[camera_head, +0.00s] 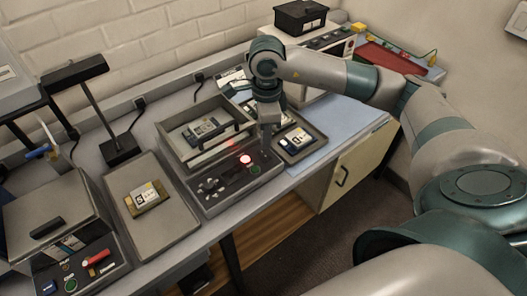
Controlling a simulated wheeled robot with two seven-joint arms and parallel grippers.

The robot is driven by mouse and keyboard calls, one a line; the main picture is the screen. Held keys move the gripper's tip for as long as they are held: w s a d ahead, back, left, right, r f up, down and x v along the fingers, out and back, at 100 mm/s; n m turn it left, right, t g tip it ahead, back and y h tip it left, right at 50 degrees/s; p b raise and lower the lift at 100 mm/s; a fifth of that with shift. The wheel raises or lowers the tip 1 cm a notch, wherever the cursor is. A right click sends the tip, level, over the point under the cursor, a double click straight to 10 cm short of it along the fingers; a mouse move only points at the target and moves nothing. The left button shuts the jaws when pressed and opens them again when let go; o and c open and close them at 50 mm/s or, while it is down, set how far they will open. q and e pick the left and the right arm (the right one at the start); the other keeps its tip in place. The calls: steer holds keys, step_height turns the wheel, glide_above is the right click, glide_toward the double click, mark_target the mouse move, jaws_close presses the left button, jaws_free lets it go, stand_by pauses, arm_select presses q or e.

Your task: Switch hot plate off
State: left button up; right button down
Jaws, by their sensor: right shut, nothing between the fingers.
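A grey unit that I take to be the hot plate has a control panel (218,195) at its front, on the bench. A red lamp (246,160) glows on the panel, and a small green part (255,169) sits close to it. Behind the panel is an open box (172,148) with a labelled pack (205,129) inside. My right gripper (266,148) points down over the panel's right end, shut and empty, close to the lamp. I cannot tell whether its tips touch the panel. My left gripper is out of view.
A tray (168,240) with a labelled pack lies left of the panel, and another tray (316,150) lies to its right. A lidded box (50,215) with buttons stands at the left, near a black lamp stand (95,100). A blue mat (350,118) is mostly clear.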

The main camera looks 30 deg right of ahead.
step_height(320, 180, up, 3)
steer(key=shift+f+p, duration=0.1)
steer(key=shift+p, duration=0.3)
steer(key=shift+s, duration=0.1)
stand_by(0.5)
